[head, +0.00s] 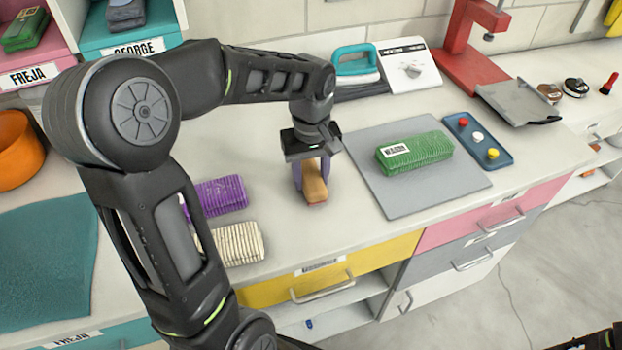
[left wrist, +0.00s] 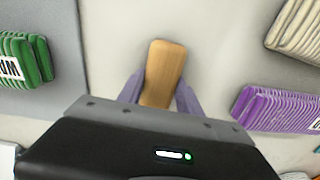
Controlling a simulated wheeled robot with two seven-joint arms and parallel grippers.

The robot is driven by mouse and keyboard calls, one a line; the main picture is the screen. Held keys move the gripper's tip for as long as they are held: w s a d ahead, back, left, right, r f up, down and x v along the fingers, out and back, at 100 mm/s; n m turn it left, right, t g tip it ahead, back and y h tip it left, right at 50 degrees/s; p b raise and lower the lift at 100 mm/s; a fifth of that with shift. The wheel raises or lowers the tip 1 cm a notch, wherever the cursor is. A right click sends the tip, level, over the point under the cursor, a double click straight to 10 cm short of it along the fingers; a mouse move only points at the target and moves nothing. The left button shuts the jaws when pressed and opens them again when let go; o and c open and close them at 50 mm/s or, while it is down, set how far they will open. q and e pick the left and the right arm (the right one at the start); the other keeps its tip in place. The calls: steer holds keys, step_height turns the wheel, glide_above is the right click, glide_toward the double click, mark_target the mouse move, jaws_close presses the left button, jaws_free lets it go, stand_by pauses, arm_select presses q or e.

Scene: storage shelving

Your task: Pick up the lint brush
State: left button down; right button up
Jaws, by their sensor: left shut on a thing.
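A lint brush with a tan wooden body (head: 315,188) is at the middle of the white counter. My left gripper (head: 311,180) comes down over it from above, with its purple-grey fingers on either side, shut on the brush. In the left wrist view the brush's wooden part (left wrist: 164,72) sticks out beyond the fingers of the left gripper (left wrist: 160,92). Its other end is hidden under the gripper body. I cannot tell whether the brush touches the counter.
A purple folded bundle (head: 222,196) and a cream one (head: 237,243) lie left of the brush. A green bundle (head: 414,152) lies on a grey board (head: 395,205) to the right. A blue tray with coloured knobs (head: 478,141) and a red press (head: 455,55) stand farther right.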

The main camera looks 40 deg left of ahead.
mark_target(311, 175)
arm_select(q)
step_height(311, 175, up, 10)
steer(key=shift+r, duration=0.1)
stand_by(0.5)
stand_by(0.4)
